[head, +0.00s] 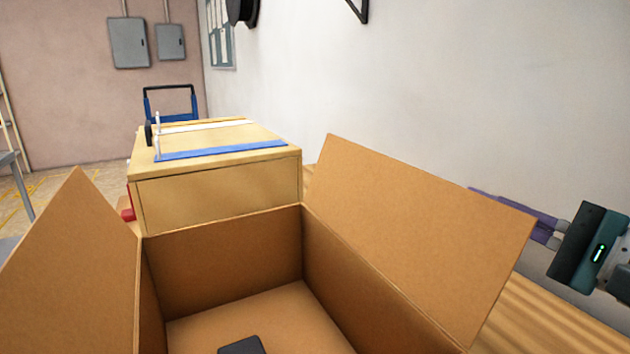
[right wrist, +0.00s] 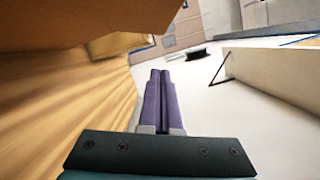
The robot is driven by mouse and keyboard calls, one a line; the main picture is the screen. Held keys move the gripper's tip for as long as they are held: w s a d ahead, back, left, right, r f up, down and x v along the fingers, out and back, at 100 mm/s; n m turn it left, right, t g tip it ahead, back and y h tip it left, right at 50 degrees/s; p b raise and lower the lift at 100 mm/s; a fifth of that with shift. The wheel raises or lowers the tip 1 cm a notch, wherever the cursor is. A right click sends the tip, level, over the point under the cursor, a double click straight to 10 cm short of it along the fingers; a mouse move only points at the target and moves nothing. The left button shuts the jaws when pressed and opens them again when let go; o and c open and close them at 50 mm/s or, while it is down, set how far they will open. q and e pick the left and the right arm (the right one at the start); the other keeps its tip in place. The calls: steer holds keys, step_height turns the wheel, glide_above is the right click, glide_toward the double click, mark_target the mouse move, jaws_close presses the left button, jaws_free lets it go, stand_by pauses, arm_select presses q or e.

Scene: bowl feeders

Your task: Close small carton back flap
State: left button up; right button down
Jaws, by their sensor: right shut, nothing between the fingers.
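The open brown carton (head: 225,250) is in the lower middle of the head view, with a dark object (head: 242,345) on its floor. Its left flap (head: 75,270) and right flap (head: 420,225) stand up and outward. No back flap shows above the back wall, so I cannot tell its position. My right gripper (head: 478,192) is at the right, beyond the right flap, which partly covers its purple fingers. In the right wrist view the fingers (right wrist: 159,74) are together and empty, with brown cardboard (right wrist: 90,22) at the upper left. My left gripper is not in view.
A tan box (head: 220,195) with blue and white strips on top stands close behind the carton. The wooden table (head: 545,325) shows bare at the right. A white wall (head: 430,80) runs behind the right side. A blue cart (head: 170,102) stands farther back.

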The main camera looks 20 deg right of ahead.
mark_target(427, 181)
steer(key=w+a, duration=0.1)
steer(key=w+a+r+p, duration=0.1)
steer(key=w+a, duration=0.2)
steer(key=shift+w+a+r, duration=0.3)
steer(key=shift+w+r, duration=0.1)
steer(key=shift+a, duration=0.35)
steer(key=shift+r+p, duration=0.1)
steer(key=shift+p, duration=0.25)
